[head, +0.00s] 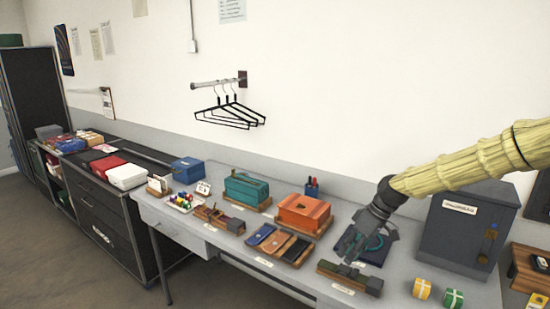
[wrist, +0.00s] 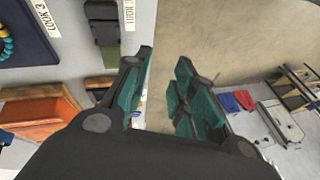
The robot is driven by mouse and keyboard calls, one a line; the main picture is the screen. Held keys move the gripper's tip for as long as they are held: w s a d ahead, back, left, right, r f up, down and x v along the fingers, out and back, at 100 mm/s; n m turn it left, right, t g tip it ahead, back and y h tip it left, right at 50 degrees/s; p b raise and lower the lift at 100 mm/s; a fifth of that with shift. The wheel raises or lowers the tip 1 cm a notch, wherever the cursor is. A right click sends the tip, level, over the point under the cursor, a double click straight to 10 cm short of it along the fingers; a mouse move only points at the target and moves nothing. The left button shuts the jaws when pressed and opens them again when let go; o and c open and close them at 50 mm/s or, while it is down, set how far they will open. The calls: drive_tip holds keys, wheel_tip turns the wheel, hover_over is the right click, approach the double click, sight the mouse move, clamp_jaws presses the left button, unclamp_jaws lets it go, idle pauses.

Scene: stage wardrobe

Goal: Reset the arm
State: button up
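My gripper (head: 352,248) is at the end of my arm, which reaches in from the right over the grey table (head: 228,230). In the wrist view my gripper (wrist: 164,62) shows two dark fingers with teal pads, apart and with nothing between them. In the head view it hangs in front of a dark blue board (head: 376,258) with a teal ring of beads, partly hiding it. A dark green strap-like item (head: 350,278) lies just in front of it. Whether the gripper touches anything is hard to tell.
An orange box (head: 303,212), a teal box (head: 247,188) and a tray of wallets (head: 279,244) stand left of my gripper. A grey cabinet (head: 465,225) and two small striped rolls (head: 422,288) are right. Hangers (head: 230,113) hang on the wall. Floor space is free in front.

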drive_tip(key=s+a+f+m+h+b, duration=0.1)
drive_tip(key=s+a+f+m, duration=0.2)
drive_tip(key=s+f, duration=1.15)
drive_tip(key=s+a+f+m+h+b, duration=0.1)
drive_tip(key=s+a+f+m, duration=0.2)
drive_tip(key=s+f, duration=1.2)
drive_tip(key=s+d+f+m+h, duration=0.1)
drive_tip(key=s+d+f, duration=0.1)
drive_tip(key=s, duration=0.4)
drive_tip(key=s+d+f+m+h+b, duration=0.1)
drive_tip(key=s+d+f, duration=0.1)
drive_tip(key=s+f, duration=0.2)
drive_tip(key=s+d+f+m+h, duration=0.1)
drive_tip(key=s+d+f, duration=0.1)
drive_tip(key=s, duration=0.7)
drive_tip(key=shift+d+f+b, duration=0.3)
drive_tip(key=shift+f+b, duration=0.05)
drive_tip(key=shift+f, duration=0.45)
drive_tip(key=shift+c, duration=0.2)
